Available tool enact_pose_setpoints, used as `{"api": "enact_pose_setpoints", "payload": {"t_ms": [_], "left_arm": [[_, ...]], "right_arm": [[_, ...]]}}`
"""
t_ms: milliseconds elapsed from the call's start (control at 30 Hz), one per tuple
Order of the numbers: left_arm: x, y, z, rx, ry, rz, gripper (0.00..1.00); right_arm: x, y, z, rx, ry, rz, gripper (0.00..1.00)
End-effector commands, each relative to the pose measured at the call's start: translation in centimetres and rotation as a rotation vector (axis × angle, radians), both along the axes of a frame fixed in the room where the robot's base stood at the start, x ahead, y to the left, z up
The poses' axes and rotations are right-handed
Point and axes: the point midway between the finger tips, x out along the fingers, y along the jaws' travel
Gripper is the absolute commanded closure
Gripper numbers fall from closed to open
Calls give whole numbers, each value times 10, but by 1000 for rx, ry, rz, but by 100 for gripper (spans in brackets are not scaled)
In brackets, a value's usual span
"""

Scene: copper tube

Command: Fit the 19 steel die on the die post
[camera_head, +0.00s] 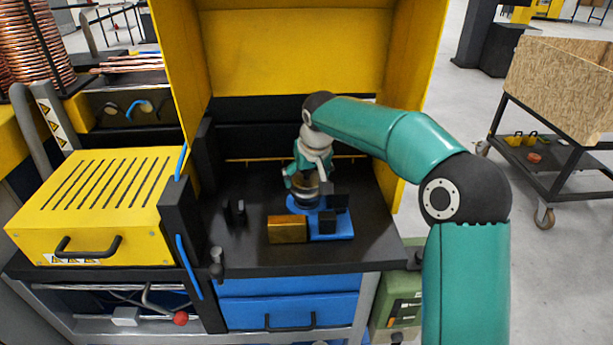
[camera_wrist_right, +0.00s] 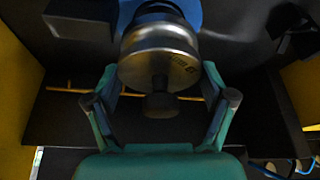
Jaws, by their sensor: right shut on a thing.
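The steel die (camera_wrist_right: 160,62) is a round grey metal piece with small dark lettering that I cannot read fully. My right gripper (camera_head: 303,184) points down over the bench, and its fingers stand on both sides of the die in the right wrist view (camera_wrist_right: 162,92). It is shut on the die. A dark round knob on a short stem (camera_wrist_right: 159,104) shows at the die's near face; I cannot tell whether it is the die post. The blue bender base (camera_head: 334,229) lies below the gripper. The die's seating is hidden in the head view. My left gripper is out of view.
A brass-coloured block (camera_head: 287,230) and dark blocks (camera_head: 327,221) stand at the blue base. Small black pieces (camera_head: 234,212) stand to the left. Yellow guard walls (camera_head: 290,50) enclose the back and sides. The dark bench top (camera_head: 245,258) is clear in front.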

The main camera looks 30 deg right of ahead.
Motion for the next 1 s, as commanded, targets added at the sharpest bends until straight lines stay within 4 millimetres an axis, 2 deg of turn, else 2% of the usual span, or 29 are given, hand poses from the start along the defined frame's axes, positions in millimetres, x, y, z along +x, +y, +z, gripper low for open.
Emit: {"api": "enact_pose_setpoints", "payload": {"t_ms": [1000], "left_arm": [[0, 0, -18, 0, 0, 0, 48]], "right_arm": [[1, -1, -21, -2, -7, -1, 87]]}}
